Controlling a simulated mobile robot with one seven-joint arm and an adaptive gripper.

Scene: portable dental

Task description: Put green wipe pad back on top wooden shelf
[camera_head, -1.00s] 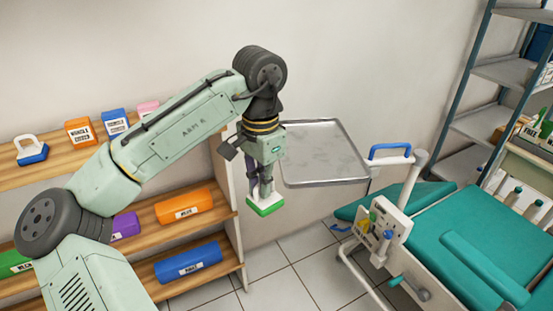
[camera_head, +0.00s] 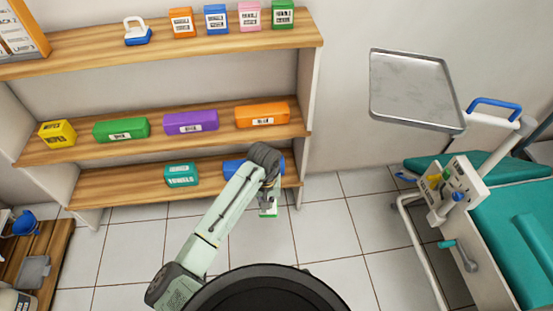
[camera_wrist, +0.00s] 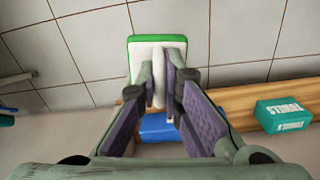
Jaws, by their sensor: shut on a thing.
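The green wipe pad (camera_wrist: 133,52), a green base with a white top and white handle, is held in my gripper (camera_wrist: 167,88) in the wrist view. The fingers are shut on its handle. In the head view the pad (camera_head: 269,211) shows small below my wrist, over the floor in front of the lower shelves. My fingers are mostly hidden by the arm there. The top wooden shelf (camera_head: 85,52) is higher and further left, apart from the pad.
The top shelf holds a blue pad with a white handle (camera_head: 137,33) and orange (camera_head: 182,23), blue (camera_head: 216,20), pink (camera_head: 250,16) and green (camera_head: 283,15) boxes. Bare wood shows left of the blue pad. A metal tray (camera_head: 415,92) and dental chair (camera_head: 510,220) stand at right.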

